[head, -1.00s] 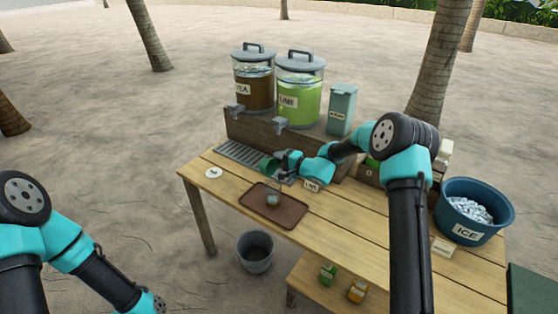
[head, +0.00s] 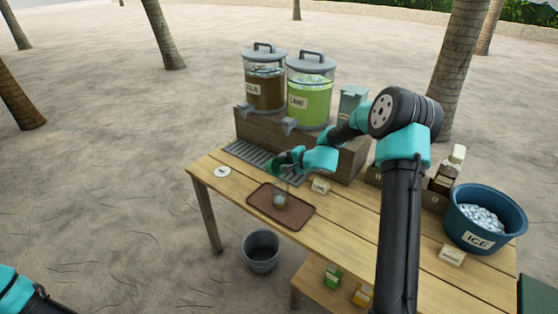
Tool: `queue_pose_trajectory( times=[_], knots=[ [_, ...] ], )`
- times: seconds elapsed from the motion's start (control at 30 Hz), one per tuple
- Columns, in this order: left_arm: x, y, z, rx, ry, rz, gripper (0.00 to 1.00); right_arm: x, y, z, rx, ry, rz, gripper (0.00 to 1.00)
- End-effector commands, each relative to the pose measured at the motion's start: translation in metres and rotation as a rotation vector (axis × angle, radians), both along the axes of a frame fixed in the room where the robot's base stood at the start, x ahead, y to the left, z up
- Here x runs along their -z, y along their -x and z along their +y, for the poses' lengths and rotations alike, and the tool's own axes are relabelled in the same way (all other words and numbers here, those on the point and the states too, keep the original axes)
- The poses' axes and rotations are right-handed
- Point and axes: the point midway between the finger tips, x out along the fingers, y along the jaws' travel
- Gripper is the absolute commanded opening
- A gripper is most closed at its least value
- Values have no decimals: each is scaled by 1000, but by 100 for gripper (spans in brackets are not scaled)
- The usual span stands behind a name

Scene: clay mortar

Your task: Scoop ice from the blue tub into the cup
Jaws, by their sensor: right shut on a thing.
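The blue tub (head: 502,214), labelled ICE, stands at the right end of the table and holds a heap of pale ice (head: 480,219). A clear cup (head: 279,200) stands on the brown tray (head: 297,216), with something pale low inside it. My right gripper (head: 297,159) is shut on a small dark green thing that looks like a scoop (head: 283,163), held above the back of the cup. The scoop's contents cannot be made out. My left gripper is out of view; only part of its arm shows at the bottom left.
Two lidded dispensers, brown (head: 265,88) and lime green (head: 311,98), stand on a wooden stand behind a drip grate (head: 250,154). A grey bucket (head: 261,252) is on the ground before the table. Bottles (head: 450,168) stand beside the tub.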

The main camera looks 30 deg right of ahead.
Motion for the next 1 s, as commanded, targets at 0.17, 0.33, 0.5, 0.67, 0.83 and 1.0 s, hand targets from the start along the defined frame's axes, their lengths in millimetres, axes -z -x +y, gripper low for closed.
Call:
queue_pose_trajectory(
  times=[0.17, 0.33, 0.5, 0.67, 0.83, 1.0],
  knots=[
    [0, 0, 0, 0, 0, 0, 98, 0, 0, 1, -2, 1, 3, 4],
    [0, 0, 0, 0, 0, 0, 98, 0, -1, 2, -7, 12, 29, 4],
    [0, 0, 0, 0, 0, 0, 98, -1, -3, 3, -4, 34, 81, 4],
    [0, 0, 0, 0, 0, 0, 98, 0, -3, 4, -8, 53, 135, 4],
    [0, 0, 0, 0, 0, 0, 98, -1, -6, 3, -3, 77, 184, 4],
    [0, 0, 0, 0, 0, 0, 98, 1, -5, 5, -7, 91, 231, 4]
  ],
)
